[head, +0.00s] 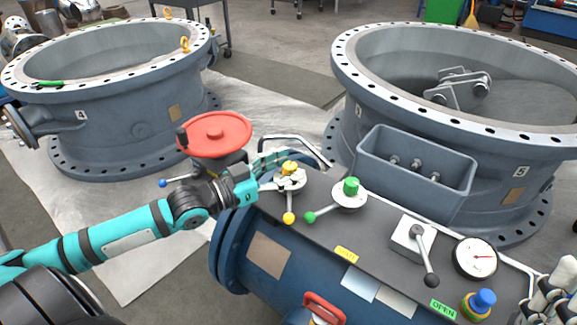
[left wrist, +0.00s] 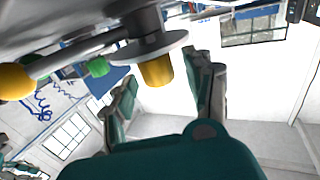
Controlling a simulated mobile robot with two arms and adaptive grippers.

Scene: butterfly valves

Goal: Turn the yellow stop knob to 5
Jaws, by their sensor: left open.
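The yellow stop knob (head: 290,167) stands on a round pale disc on the dark panel, with a lever ending in a yellow ball (head: 289,217) toward the panel's front. My left gripper (head: 280,183) is at the disc's left side, fingers open. In the left wrist view the yellow knob (left wrist: 156,70) shows between the two spread fingers of my left gripper (left wrist: 165,95), with gaps on both sides; contact is not seen. The yellow ball (left wrist: 15,82) is at the left. The knob's scale marks are too small to read.
A green knob (head: 351,187) with a green-ball lever (head: 310,217) stands close right of the yellow one. Further right are a black-ball lever (head: 431,279), a gauge (head: 475,257) and a blue knob (head: 484,298). A red handwheel (head: 215,132) stands behind my left wrist.

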